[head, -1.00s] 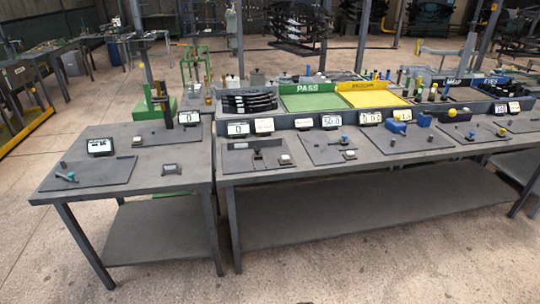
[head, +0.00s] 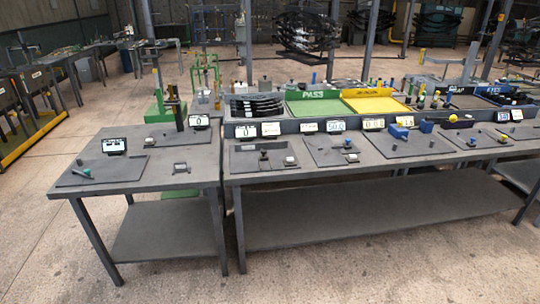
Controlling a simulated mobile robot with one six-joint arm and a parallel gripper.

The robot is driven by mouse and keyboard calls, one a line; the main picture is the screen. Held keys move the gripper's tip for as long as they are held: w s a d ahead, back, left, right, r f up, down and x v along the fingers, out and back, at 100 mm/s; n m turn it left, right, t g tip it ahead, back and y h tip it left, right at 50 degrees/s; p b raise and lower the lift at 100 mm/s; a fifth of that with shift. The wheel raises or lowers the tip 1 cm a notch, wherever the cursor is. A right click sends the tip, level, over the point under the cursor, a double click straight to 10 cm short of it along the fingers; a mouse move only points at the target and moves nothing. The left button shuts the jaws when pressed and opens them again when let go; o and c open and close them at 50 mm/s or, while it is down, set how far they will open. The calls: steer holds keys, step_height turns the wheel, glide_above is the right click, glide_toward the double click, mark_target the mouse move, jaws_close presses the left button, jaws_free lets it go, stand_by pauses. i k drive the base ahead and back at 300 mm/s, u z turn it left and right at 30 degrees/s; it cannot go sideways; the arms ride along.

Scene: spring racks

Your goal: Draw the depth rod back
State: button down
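I cannot tell for sure which part is the depth rod; several small fixtures look alike at this distance. A short rod with a green end (head: 83,172) lies on the dark plate (head: 120,170) on the left table. Other small fixtures sit along the long bench: a dark one with a pale block (head: 289,160), one with a blue knob (head: 348,143), and a blue block (head: 398,131). My gripper is not in view.
The left table (head: 150,192) adjoins the long bench (head: 300,177). Small displays (head: 114,145) stand on both. Behind are a green PASS tray (head: 313,107), a yellow tray (head: 375,104) and stacked black springs (head: 256,105). The floor in front (head: 330,280) is clear.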

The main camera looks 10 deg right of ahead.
mark_target(263, 158)
steer(key=u, duration=0.1)
steer(key=i, duration=0.95)
steer(key=z, duration=0.05)
